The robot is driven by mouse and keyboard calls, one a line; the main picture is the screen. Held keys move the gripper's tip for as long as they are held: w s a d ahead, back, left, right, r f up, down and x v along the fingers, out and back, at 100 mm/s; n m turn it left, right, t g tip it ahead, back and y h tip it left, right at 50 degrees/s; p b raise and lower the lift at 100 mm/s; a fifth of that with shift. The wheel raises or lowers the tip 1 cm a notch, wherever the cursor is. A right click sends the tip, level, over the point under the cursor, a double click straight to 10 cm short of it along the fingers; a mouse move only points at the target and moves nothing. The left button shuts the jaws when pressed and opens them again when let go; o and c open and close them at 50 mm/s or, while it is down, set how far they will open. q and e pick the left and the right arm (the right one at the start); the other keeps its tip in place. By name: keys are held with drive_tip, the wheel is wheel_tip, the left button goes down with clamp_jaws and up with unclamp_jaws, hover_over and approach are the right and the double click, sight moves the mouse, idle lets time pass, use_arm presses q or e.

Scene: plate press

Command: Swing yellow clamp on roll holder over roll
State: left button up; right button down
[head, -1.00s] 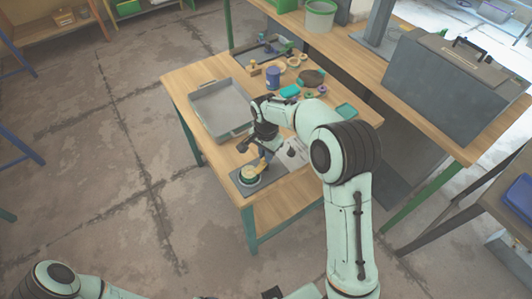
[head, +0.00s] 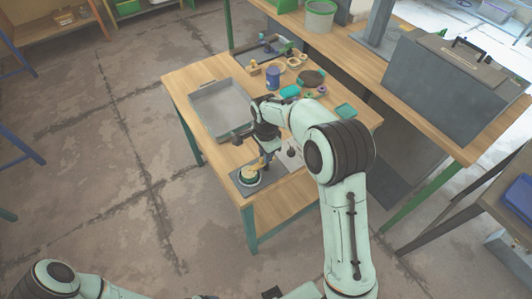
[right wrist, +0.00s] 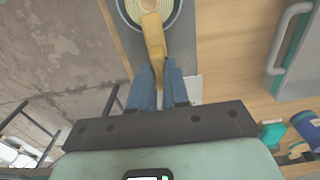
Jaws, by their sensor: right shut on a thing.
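The roll holder (head: 238,190) is a grey plate near the front left corner of the wooden table. A pale roll (head: 249,177) sits on it; in the right wrist view the roll (right wrist: 146,8) shows at the top edge, partly cut off. The yellow clamp (right wrist: 153,36) reaches across the near part of the roll's rim, its handle end pointing toward my gripper. My right gripper (right wrist: 159,80) has its blue fingers closed on the handle end of the clamp. In the head view my right gripper (head: 265,156) is just behind the roll. My left gripper does not show clearly.
A grey tray (head: 224,84) lies behind the holder; its handle side (right wrist: 280,45) is right of the gripper in the wrist view. A blue can (head: 273,78), teal pieces and small rings stand farther back. The table front (head: 300,188) is clear.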

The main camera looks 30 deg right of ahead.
drive_tip(key=c, duration=1.1)
unclamp_jaws()
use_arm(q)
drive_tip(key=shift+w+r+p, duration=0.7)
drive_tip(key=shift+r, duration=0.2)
use_arm(e)
wheel_tip(320, 180, up, 13)
drive_tip(key=shift+r, duration=0.2)
